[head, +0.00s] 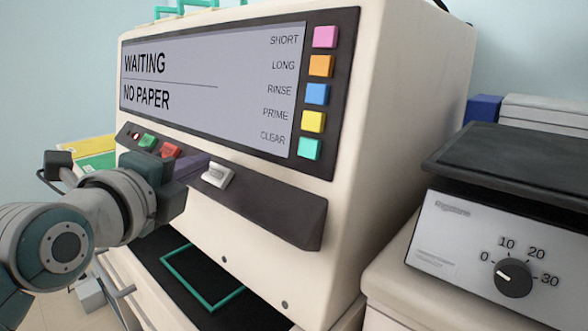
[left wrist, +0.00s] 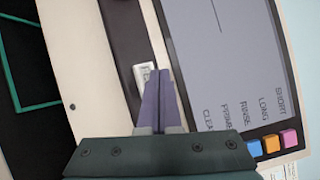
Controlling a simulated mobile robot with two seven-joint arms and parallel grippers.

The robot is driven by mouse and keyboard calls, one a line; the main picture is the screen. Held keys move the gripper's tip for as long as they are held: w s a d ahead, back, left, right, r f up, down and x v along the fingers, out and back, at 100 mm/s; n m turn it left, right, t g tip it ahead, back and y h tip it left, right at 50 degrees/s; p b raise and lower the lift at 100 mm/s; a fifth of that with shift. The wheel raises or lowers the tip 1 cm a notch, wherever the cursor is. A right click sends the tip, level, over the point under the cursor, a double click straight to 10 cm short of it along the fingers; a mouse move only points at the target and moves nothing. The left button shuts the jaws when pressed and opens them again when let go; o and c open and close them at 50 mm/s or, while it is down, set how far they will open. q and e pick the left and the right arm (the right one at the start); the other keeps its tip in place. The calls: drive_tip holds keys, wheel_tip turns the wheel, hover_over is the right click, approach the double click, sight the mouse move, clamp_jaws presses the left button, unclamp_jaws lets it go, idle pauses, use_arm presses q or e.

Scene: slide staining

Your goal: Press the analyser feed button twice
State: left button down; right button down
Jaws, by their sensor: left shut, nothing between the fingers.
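The analyser (head: 345,150) is a cream cabinet with a screen (head: 205,85) reading "WAITING" and "NO PAPER". On the dark ledge below the screen are a green button (head: 147,141), a red button (head: 170,150) and a pale grey-white button (head: 217,175). The pale button's marking is too small to read. My left gripper (head: 203,164) has its purple fingers shut and empty, with the tips close beside the pale button. In the left wrist view, the fingertips (left wrist: 161,72) lie just right of the pale button (left wrist: 142,72). I cannot tell whether they touch. My right gripper is out of view.
Several coloured buttons (head: 318,92) line the screen's right side. A black tray with a green outline (head: 205,300) lies below the ledge. A dial instrument with a dark plate (head: 500,235) stands at right. Yellow and green items (head: 92,150) are behind my left arm.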

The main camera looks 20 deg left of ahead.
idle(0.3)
use_arm(q)
drive_tip(key=shift+w+d+f, duration=0.1)
drive_tip(key=shift+w+f, duration=0.2)
drive_tip(key=shift+w+d+f+b, duration=0.1)
drive_tip(key=shift+w+f+b, duration=0.1)
drive_tip(key=shift+f+b, duration=0.1)
idle(0.6)
drive_tip(key=shift+r, duration=0.15)
drive_tip(key=shift+s+a+r+p, duration=0.2)
drive_tip(key=shift+s+r+p, duration=0.3)
drive_tip(key=shift+p, duration=0.45)
